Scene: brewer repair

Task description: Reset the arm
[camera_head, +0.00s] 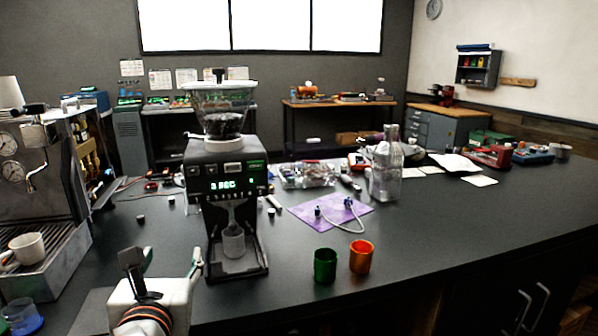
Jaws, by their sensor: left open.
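My left gripper (163,262) is at the lower left, in front of the counter. Its two fingers point up and stand apart, with nothing between them. It is left of the black coffee grinder (226,180) and apart from it. My right gripper is not in view.
An espresso machine (38,185) with a white cup (27,247) stands at the left. A green cup (325,265) and an orange cup (361,257) stand near the counter's front edge. A purple mat (330,222) and a glass bottle (385,178) are behind.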

